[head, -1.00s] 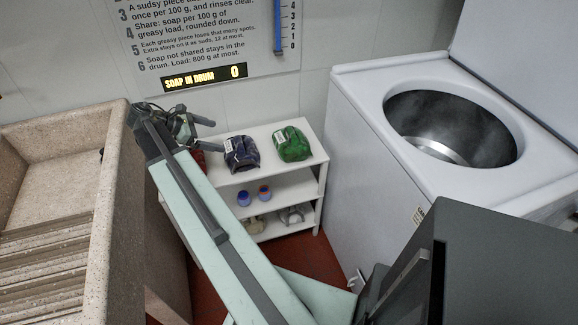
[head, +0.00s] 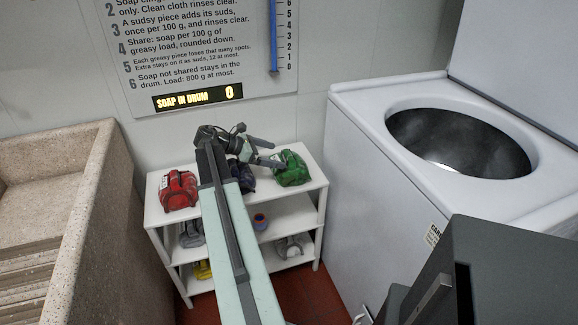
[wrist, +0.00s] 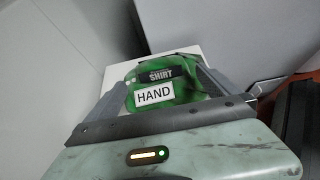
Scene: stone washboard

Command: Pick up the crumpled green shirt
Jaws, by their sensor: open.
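The crumpled green shirt (head: 291,169) lies on the right end of the white shelf's top board (head: 312,166). In the wrist view the shirt (wrist: 176,88) shows between my two fingers, with a dark tag reading "SHIRT" and a white tag reading "HAND". My gripper (head: 275,152) is open, just to the left of the shirt in the head view. I cannot tell whether its fingers touch the cloth. The shirt's near lower part is hidden behind my gripper's body in the wrist view.
A dark blue bundle (head: 246,184) lies left of the green shirt, partly behind my arm. A red bundle (head: 179,190) lies at the shelf's left end. The stone washboard basin (head: 105,170) stands left. The white washer (head: 360,140) stands right, its round opening uncovered.

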